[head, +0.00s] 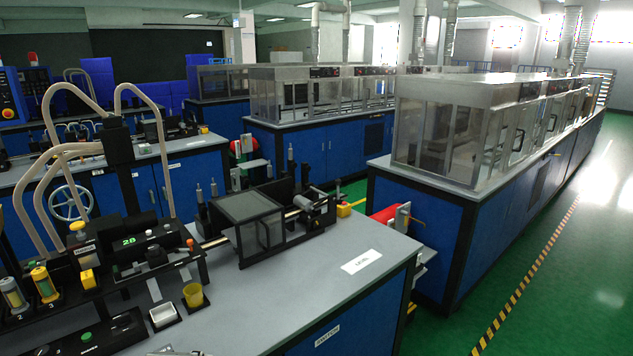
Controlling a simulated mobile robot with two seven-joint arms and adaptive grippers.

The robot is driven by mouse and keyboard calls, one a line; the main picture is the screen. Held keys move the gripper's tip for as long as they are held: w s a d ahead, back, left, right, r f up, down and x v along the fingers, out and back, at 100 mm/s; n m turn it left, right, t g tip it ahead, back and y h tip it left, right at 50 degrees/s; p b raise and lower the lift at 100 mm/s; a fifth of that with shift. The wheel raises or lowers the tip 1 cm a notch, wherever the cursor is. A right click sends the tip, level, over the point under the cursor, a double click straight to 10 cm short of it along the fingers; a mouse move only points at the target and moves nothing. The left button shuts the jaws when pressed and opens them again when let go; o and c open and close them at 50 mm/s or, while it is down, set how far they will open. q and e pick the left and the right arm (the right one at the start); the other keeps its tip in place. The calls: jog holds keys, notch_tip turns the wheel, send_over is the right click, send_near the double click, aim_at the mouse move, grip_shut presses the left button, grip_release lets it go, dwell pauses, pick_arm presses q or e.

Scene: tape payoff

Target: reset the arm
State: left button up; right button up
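Neither of my grippers shows in the head view, and I cannot make out either arm. A small light-coloured thing is cut off by the bottom edge of the picture; I cannot tell what it is. The near workbench (290,285) has a grey top and blue sides. On it stands a black machine with a clear-sided box (250,220) and a lit green display (129,240).
A small white tray (163,315) and a yellow cup (193,294) sit on the near bench. The bench top is clear toward the white label (361,261). A long glass-sided machine (450,130) stands beyond a green-floored gap.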

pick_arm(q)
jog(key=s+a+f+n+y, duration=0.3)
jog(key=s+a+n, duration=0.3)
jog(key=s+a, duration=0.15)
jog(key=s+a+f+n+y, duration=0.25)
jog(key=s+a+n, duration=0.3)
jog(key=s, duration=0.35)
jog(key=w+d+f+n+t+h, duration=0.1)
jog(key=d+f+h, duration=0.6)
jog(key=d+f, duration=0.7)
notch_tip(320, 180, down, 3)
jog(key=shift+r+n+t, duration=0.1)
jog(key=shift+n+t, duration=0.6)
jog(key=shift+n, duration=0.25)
